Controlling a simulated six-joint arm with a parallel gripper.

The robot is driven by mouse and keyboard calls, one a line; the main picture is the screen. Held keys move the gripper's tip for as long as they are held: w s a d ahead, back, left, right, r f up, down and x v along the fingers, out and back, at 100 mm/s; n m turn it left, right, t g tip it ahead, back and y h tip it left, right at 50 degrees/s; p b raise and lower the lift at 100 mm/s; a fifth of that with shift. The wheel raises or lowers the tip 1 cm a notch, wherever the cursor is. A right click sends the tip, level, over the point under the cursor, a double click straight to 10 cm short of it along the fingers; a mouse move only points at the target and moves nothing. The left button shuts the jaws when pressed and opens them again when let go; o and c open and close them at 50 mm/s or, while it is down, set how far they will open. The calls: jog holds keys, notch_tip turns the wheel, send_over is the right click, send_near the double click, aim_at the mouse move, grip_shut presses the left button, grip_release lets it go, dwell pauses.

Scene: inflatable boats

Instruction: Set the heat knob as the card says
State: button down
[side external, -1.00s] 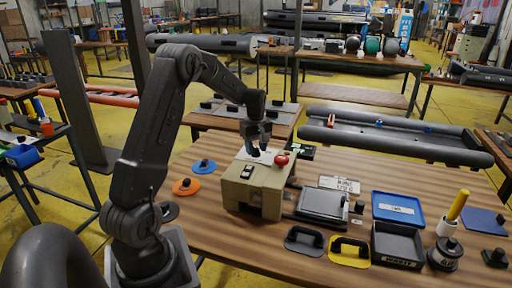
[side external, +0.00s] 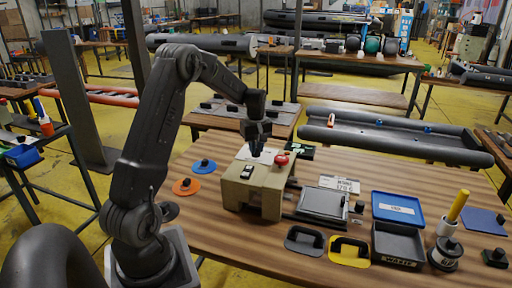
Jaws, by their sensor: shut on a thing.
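A beige control box (side external: 240,192) stands on the wooden table, with a white panel, a black rocker switch (side external: 247,171) and a red knob (side external: 281,160) on its top. My gripper (side external: 256,152) points down over the back of the box top, just left of the red knob. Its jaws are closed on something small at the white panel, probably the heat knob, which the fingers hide. A small card with dark print (side external: 339,184) stands behind the grey plate; its lettering is too small to read surely.
A grey framed plate (side external: 322,203), a blue tray (side external: 398,209), a black tray (side external: 397,246) and a white cup with a yellow-handled tool (side external: 450,222) fill the table to the right. Black and yellow handled pads (side external: 349,251) lie in front. Orange and blue discs (side external: 204,167) lie left of the box.

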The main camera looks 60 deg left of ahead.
jog(key=m, duration=0.3)
jog(key=shift+m, duration=0.4)
jog(key=m, duration=0.4)
jog(key=shift+m, duration=0.3)
jog(key=m, duration=0.4)
jog(key=shift+m, duration=2.4)
jog(key=shift+r, duration=0.1)
jog(key=c, duration=1.1)
grip_release()
notch_tip(320, 180, up, 14)
jog(key=shift+f, duration=0.15)
